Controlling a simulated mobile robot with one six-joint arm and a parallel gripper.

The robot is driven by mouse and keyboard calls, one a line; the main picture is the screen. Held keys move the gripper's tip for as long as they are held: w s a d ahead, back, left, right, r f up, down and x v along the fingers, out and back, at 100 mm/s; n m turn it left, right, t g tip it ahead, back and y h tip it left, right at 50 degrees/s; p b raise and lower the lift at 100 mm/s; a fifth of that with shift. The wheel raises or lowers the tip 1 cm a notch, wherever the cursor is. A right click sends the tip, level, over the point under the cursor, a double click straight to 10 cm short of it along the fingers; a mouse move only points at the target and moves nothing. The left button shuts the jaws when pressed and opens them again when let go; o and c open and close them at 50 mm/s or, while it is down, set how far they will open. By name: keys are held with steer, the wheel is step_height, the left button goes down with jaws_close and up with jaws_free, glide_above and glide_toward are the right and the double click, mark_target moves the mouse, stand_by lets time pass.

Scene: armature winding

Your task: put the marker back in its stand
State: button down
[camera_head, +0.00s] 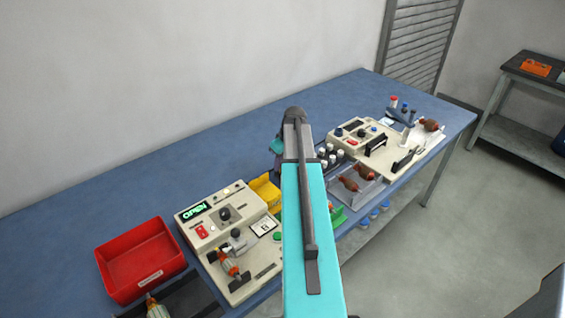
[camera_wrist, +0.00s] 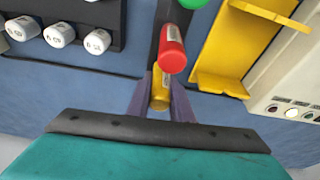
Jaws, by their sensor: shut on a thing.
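In the wrist view, my gripper (camera_wrist: 161,100) has its purple fingers shut around a small yellow cylinder (camera_wrist: 160,92), seemingly the marker. In the head view my teal arm hides most of this spot; only a bit of my gripper shows (camera_head: 277,146).
The head view shows a red bin (camera_head: 140,262), a control box (camera_head: 222,216) and another station (camera_head: 365,135). The bench's back (camera_head: 200,150) is clear.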

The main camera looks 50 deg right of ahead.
steer(key=c, duration=1.5)
jaws_free()
steer(key=shift+r, duration=0.15)
steer(key=shift+b+v, duration=1.5)
steer(key=shift+v, duration=5.2)
steer(key=shift+s, duration=0.1)
